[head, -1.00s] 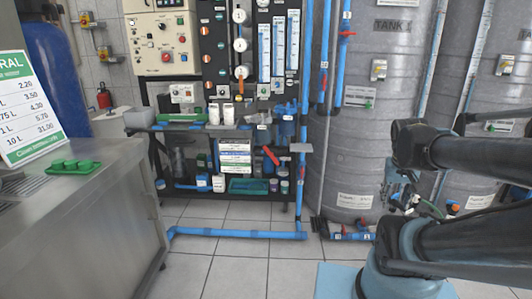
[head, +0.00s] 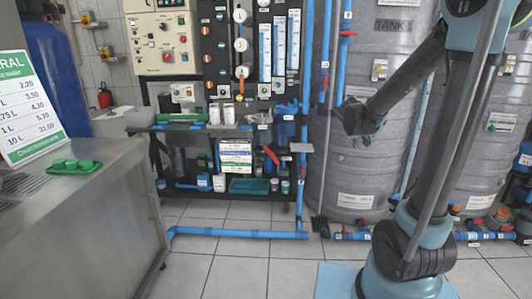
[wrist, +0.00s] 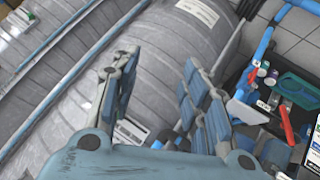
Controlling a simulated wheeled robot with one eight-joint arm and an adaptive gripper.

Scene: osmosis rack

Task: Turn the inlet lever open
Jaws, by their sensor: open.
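My gripper (wrist: 160,80) is open and empty in the wrist view, its two fingers spread with a grey tank behind them. In the head view my gripper (head: 360,122) is raised in front of the left tank, to the right of the rack. No lever is labelled legibly as the inlet. An orange handle (head: 240,72) is on the panel below the round gauges. A red handle (head: 270,155) is on the rack's lower part, apart from my gripper. Red handles also show on the blue pipe (head: 325,65) beside the tank. I cannot tell which is the inlet lever.
The grey tanks (head: 345,170) stand at the right. A blue pipe (head: 235,234) runs low along the floor before the rack. The tiled floor (head: 235,270) in the middle is clear.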

